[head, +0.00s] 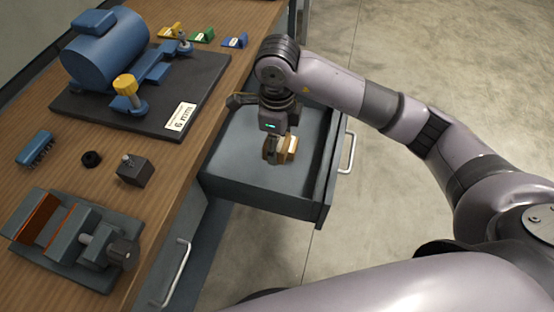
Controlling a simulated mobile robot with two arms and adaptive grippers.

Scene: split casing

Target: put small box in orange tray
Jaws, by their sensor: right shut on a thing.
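The small box (291,147) is tan with a paler face. It is in the open grey drawer (235,165), in the middle of the head view. My right gripper (278,150) points down into the drawer and is shut on the small box. The gripper hides part of the box, and I cannot tell whether the box touches the drawer floor. I see no orange tray in this view. My left gripper is not in view.
The wooden bench (65,180) holds a blue motor (105,50) on a dark plate, a vise (75,240), a dark block (135,170), a nut (91,158) and a blue connector (36,148). Small yellow, green and blue holders (235,41) stand at the back.

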